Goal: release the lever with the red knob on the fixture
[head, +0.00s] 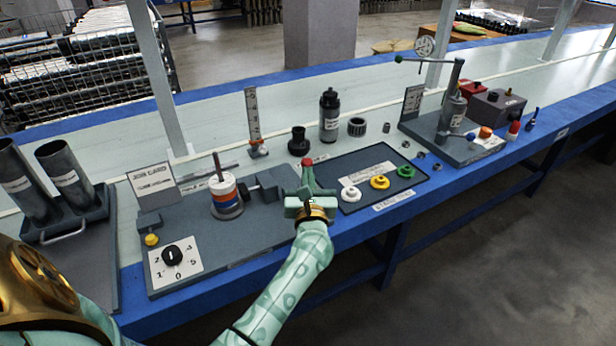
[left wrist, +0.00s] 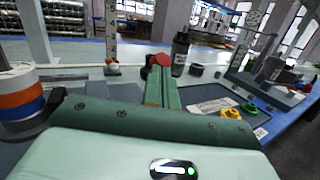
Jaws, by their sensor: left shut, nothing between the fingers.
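The red knob (head: 307,162) stands just beyond my left fingertips near the right end of the grey fixture (head: 240,238). It also shows in the left wrist view (left wrist: 163,60), right at the tips of the green fingers. Its lever is mostly hidden behind the fingers. My left gripper (head: 306,180) is shut, with its fingers together and pointing at the knob; I cannot tell whether they touch it. A dark clamp block (head: 264,187) sits left of the gripper, beside a post with white, orange and blue rings (head: 226,196). My right gripper is not in view.
A dark tray (head: 350,205) with white, yellow and green flanged parts lies right of the gripper. A black bottle (head: 329,115) and a black fitting (head: 299,142) stand behind. A numbered dial (head: 173,257) is at the fixture's front left. Grey tubes (head: 68,168) stand far left.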

